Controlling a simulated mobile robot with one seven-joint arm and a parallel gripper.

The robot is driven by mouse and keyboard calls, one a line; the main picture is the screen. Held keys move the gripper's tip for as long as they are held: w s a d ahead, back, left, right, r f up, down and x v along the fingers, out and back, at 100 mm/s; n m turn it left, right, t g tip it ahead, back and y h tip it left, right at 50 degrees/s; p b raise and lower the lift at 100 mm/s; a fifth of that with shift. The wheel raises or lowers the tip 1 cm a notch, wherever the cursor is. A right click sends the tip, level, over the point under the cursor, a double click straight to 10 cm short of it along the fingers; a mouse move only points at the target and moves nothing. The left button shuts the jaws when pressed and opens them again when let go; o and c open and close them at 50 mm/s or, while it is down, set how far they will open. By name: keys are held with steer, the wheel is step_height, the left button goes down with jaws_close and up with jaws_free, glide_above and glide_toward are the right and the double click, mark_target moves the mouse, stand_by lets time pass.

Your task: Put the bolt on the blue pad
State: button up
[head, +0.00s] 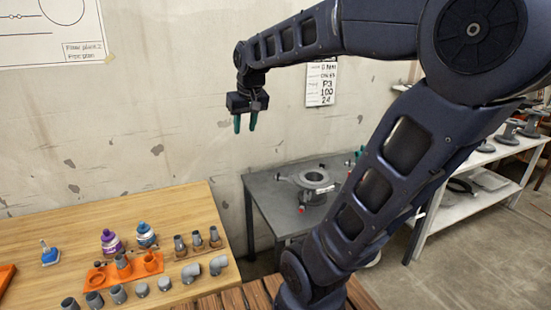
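I cannot make out for certain which small part is the bolt.
My arm hides part of the grey table (262,190). A white shelf (471,208) with flanges stands at right.

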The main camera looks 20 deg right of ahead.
steer(key=s+d+f, duration=0.2)
steer(key=s+f, duration=0.1)
steer(key=s, duration=0.2)
steer(key=s+d+f+m, duration=0.1)
steer(key=s+d+f, duration=0.2)
steer(key=s, duration=0.3)
steer(key=shift+s+f+t+h, duration=0.15)
steer(key=shift+f+t+h, duration=0.15)
steer(key=shift+f+t, duration=0.15)
stand_by(0.5)
